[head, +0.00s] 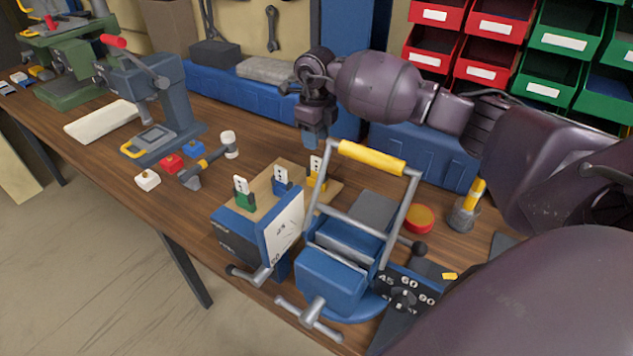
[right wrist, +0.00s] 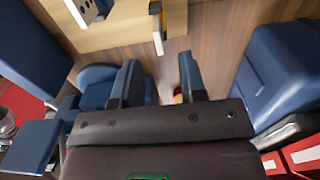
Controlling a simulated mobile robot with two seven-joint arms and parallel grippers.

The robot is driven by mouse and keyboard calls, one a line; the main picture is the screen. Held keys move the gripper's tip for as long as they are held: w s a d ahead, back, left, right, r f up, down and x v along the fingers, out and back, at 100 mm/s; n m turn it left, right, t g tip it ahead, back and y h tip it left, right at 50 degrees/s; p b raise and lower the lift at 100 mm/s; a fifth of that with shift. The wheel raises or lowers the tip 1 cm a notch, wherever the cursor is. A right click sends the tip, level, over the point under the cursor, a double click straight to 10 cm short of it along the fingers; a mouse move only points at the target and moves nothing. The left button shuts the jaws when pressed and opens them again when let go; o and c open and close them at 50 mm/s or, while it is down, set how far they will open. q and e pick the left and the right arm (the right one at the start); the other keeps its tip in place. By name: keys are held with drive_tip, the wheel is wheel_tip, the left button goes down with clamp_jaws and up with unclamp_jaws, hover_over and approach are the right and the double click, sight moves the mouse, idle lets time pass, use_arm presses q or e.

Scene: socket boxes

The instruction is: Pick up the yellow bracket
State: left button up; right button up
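The yellow bracket (head: 316,181), with a white plate on its upper part, stands upright at the right end of a wooden board (head: 258,186). In the right wrist view the yellow bracket (right wrist: 157,30) shows at the board's edge, just beyond the fingertips. A blue bracket (head: 281,182) and a green bracket (head: 243,198) stand to its left on the same board. My right gripper (head: 311,141) is above and slightly behind the yellow bracket, fingers pointing down. In the right wrist view my right gripper (right wrist: 158,63) has its two blue fingers apart with nothing between them. My left gripper is out of view.
A blue vise (head: 332,282) with a raised yellow-gripped handle (head: 372,158) stands close in front and to the right. A hammer (head: 208,160) and small coloured blocks lie to the left. Blue boxes (head: 425,155) line the back.

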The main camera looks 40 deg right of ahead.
sight(317, 158)
wheel_tip(317, 158, down, 2)
drive_tip(key=shift+f, duration=0.25)
drive_tip(key=f, duration=0.4)
drive_tip(key=shift+s+f, duration=0.35)
drive_tip(key=shift+f, duration=0.05)
drive_tip(key=shift+w+f, duration=0.1)
drive_tip(key=shift+f, duration=0.2)
clamp_jaws()
